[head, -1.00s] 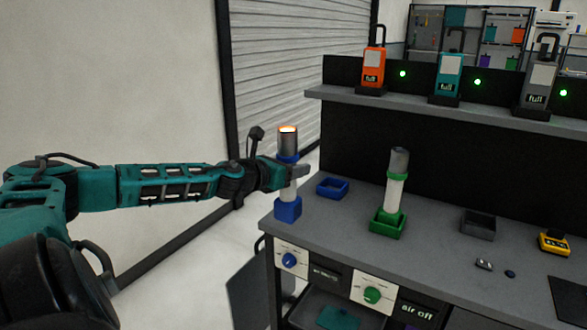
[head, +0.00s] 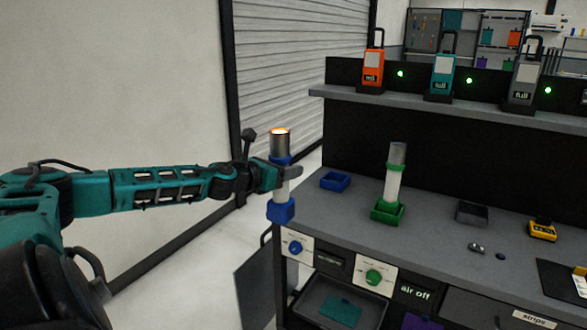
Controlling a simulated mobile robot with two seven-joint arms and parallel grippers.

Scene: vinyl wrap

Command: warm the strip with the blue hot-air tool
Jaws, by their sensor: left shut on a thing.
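The blue hot-air tool (head: 281,187) is upright, with a pale body, a blue collar, a blue foot and a dark nozzle glowing orange at its top. My left gripper (head: 289,174) is shut around its body and holds it by the bench's left end. The blue square holder (head: 335,181) on the bench is empty. A drawer front labelled "strips" (head: 534,319) is at the lower right. I cannot make out the strip for certain. My right gripper is not in view.
A green hot-air tool (head: 393,181) stands in its green holder. A grey tray (head: 472,213), a yellow device (head: 543,230) and a dark mat (head: 563,278) are farther right on the bench. An open drawer (head: 315,306) is below the blue knob (head: 295,247). Several canisters stand on the shelf.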

